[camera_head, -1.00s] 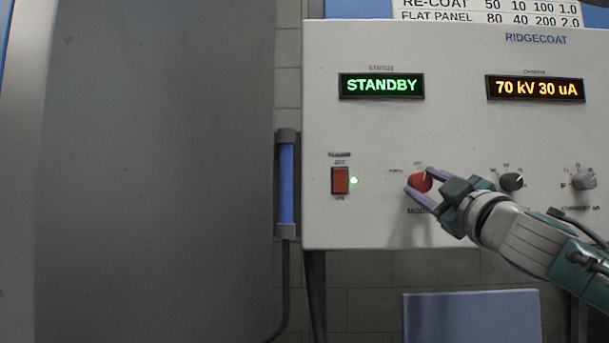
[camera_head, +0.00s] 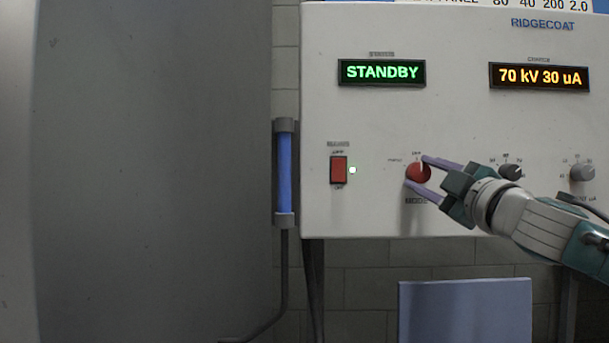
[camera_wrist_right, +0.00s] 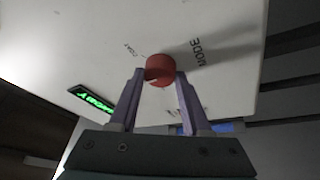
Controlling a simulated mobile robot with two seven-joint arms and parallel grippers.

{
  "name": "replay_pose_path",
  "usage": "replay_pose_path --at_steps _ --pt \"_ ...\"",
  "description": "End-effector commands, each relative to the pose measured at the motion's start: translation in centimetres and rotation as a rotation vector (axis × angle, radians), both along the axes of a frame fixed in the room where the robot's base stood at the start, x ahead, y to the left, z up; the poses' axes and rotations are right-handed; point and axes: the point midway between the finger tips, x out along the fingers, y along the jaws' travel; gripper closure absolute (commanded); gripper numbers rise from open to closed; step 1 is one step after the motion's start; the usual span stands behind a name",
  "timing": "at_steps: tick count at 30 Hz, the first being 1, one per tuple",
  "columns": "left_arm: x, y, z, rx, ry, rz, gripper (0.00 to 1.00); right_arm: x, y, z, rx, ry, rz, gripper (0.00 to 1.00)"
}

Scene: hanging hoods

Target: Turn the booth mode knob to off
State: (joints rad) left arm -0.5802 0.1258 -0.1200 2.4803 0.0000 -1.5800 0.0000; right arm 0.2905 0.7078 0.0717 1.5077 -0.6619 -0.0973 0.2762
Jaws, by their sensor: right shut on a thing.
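The red mode knob (camera_head: 417,174) sits on the white control panel, above the label MODE. Small position labels stand at its upper left and above it; its exact pointing direction is hard to read. In the right wrist view the red knob (camera_wrist_right: 159,69) sits between the fingertips (camera_wrist_right: 160,74). The green status display (camera_head: 382,72) reads STANDBY. My left gripper is not in view.
A dark knob (camera_head: 511,172) and a grey knob (camera_head: 582,173) are to the right, near my right arm. An orange display (camera_head: 539,76) reads 70 kV 30 uA. A blue tube (camera_head: 285,173) hangs at the panel's left edge.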

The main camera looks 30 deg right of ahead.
Motion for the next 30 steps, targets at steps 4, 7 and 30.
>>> replay_pose_path --at_steps 4,7,30 --pt "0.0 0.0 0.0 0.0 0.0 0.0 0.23 0.0 -0.1 0.0 -0.001 0.0 -0.002 0.43" --pt "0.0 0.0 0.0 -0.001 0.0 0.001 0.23 0.0 0.0 0.0 0.0 0.0 -0.001 0.32" --pt "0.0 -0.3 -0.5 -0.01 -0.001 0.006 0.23 -4.7 1.0 -1.6 0.002 0.003 0.002 0.22"
